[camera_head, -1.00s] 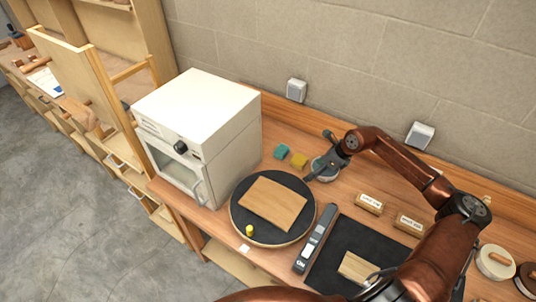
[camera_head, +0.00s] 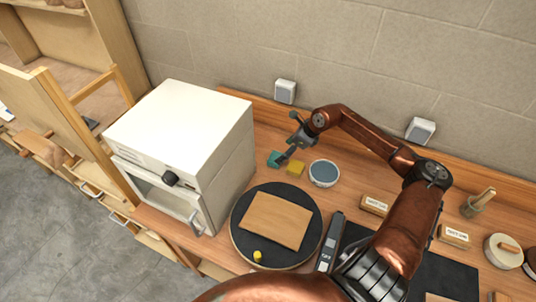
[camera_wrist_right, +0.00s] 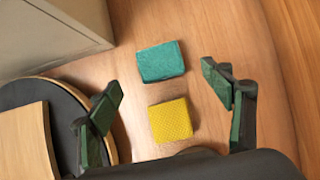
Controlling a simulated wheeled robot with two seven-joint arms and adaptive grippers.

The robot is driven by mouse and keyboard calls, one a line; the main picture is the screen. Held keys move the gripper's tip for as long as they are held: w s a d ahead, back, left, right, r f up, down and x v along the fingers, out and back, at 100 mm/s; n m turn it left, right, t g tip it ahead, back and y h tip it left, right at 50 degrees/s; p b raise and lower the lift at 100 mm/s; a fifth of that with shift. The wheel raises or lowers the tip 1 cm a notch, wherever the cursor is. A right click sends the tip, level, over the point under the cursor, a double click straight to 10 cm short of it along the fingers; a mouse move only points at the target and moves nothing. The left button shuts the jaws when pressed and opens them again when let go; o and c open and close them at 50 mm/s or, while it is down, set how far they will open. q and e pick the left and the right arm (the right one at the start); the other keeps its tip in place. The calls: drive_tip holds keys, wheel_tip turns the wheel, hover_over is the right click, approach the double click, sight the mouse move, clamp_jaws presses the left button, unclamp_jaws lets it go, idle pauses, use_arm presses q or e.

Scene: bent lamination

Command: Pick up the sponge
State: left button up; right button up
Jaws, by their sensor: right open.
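Two small blocks lie side by side on the wooden bench: a teal one (camera_head: 274,159) and a yellow one (camera_head: 295,169) with a fine textured face. Both look sponge-like; the pictures do not name which is the sponge. In the right wrist view the teal block (camera_wrist_right: 161,62) lies farther out and the yellow block (camera_wrist_right: 171,121) nearer my wrist. My right gripper (camera_head: 287,157) is above them, open and empty, with its fingers (camera_wrist_right: 162,85) spread to either side of the blocks. My left gripper is not in view.
A white oven (camera_head: 180,130) stands left of the blocks. A round black turntable (camera_head: 250,245) bearing a wooden board (camera_head: 277,220) is in front of them. A bowl (camera_head: 323,173) stands just right of the yellow block. The wall is behind.

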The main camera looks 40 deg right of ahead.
sight(276, 157)
drive_tip(key=shift+w+a+f, duration=0.15)
drive_tip(key=shift+w+f, duration=0.05)
drive_tip(key=shift+f, duration=0.2)
drive_tip(key=shift+w+a+f, duration=0.15)
drive_tip(key=shift+f, duration=0.2)
drive_tip(key=x, duration=0.4)
drive_tip(key=shift+w+a+f+p, duration=0.2)
drive_tip(key=shift+w+p, duration=0.1)
drive_tip(key=shift+w, duration=0.1)
drive_tip(key=shift+w+f, duration=0.2)
drive_tip(key=shift+f, duration=0.35)
drive_tip(key=shift+c, duration=0.3)
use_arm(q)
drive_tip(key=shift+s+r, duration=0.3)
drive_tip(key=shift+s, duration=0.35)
use_arm(e)
drive_tip(key=c, duration=1)
